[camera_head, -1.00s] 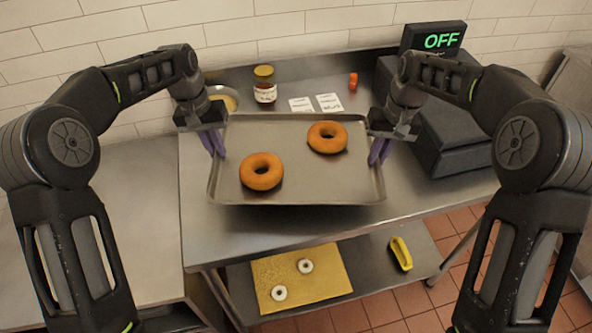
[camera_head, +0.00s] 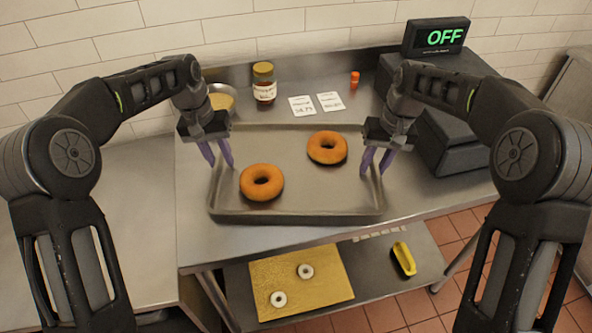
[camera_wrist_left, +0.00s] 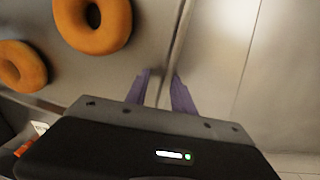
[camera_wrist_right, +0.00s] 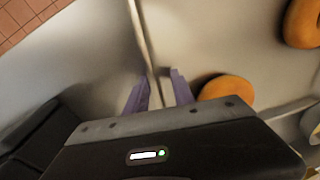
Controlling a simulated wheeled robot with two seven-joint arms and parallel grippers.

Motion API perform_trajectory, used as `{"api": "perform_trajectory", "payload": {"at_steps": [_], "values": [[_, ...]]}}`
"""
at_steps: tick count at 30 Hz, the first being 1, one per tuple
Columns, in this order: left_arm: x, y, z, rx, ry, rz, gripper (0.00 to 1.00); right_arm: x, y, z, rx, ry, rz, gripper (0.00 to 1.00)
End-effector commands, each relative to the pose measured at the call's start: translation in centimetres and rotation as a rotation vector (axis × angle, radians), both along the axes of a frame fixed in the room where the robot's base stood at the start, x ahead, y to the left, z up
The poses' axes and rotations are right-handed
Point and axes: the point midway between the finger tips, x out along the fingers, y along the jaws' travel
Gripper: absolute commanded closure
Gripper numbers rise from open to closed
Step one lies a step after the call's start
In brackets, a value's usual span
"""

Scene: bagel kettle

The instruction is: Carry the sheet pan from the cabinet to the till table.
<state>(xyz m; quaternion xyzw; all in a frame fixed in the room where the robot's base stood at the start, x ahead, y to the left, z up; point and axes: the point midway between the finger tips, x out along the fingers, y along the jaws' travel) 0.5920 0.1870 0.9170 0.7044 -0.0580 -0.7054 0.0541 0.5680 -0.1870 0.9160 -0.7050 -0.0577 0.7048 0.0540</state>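The grey sheet pan (camera_head: 320,190) lies on the steel table (camera_head: 410,190) beside the till (camera_head: 455,125). Two orange-brown bagels (camera_head: 262,182) (camera_head: 327,148) lie in it. My left gripper (camera_head: 219,166) is open at the pan's left rim, fingers spread. In the left wrist view the rim (camera_wrist_left: 181,35) runs between the fingers (camera_wrist_left: 159,74). My right gripper (camera_head: 372,170) is open at the pan's right rim; in the right wrist view the rim (camera_wrist_right: 143,30) passes between its fingers (camera_wrist_right: 158,73). Whether any finger touches the rim cannot be told.
Behind the pan stand a bowl (camera_head: 221,100), a labelled jar (camera_head: 264,85), price cards (camera_head: 302,105) and a small orange item (camera_head: 354,82). A bare counter (camera_head: 120,220) is at the left. A lower shelf holds a yellow mat (camera_head: 325,285) and a yellow item (camera_head: 404,258).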

Motion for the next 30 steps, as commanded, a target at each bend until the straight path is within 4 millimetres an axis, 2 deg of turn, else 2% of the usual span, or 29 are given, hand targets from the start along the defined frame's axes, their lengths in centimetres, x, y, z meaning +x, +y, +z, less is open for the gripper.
{"api": "perform_trajectory", "payload": {"at_steps": [11,24,30], "values": [[0.1,0.5,0.5,0.005,-0.001,0.004,0.68,0.0,-0.4,0.0,-0.004,0.001,-0.004,0.68],[0.1,1.3,6.6,0.003,-0.003,0.002,0.68,0.0,-0.5,0.0,-0.006,0.001,-0.005,0.68],[0.0,1.4,7.5,0.003,0.000,0.002,0.68,0.0,-0.5,0.0,-0.006,0.001,-0.005,0.68]]}}
